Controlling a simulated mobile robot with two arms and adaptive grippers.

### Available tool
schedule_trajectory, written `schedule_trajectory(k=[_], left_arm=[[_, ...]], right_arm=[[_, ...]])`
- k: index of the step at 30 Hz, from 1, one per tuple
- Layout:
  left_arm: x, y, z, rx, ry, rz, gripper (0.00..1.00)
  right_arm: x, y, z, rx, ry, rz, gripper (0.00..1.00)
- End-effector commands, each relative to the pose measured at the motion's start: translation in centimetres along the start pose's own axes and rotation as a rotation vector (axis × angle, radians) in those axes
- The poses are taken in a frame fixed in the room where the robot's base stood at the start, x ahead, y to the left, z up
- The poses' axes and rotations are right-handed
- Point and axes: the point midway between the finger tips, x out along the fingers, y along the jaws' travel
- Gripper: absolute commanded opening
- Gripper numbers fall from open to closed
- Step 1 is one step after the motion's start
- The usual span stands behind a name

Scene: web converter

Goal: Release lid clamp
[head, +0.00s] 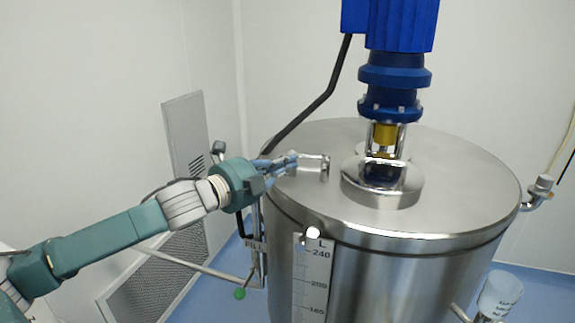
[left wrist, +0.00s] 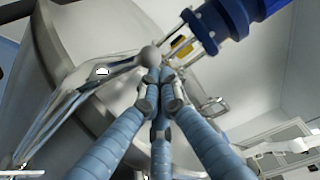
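The steel tank's round lid (head: 450,180) fills the right half of the head view. A pale ball knob (head: 313,233) shows at its front rim. In the left wrist view a metal lever (left wrist: 85,78) ends in a grey ball (left wrist: 150,55), just beyond my fingertips; I cannot tell whether they touch. My left gripper (head: 290,162) is over the lid's left edge, beside a bent metal handle (head: 312,165). Its blue fingers (left wrist: 160,85) are drawn together in the left wrist view, with nothing seen between them. My right gripper is not in view.
A blue motor column (head: 392,75) rises from the lid's raised hub (head: 382,183). A black bent rod (head: 315,105) slants down from it near my gripper. A wall vent panel (head: 186,140) is behind my arm. A pipe fitting (head: 538,192) sticks out at the right.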

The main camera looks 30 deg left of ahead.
Motion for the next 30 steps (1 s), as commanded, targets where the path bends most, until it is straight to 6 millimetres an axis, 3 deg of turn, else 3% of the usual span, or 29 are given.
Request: schedule_trajectory(k=[17,30], left_arm=[[-0.1,0.2,0.0,-0.002,0.0,0.002,0.0],[-2.7,0.4,0.0,-0.004,0.0,0.006,0.0]], right_arm=[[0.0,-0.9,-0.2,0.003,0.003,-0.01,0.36],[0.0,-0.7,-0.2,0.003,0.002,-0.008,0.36]])
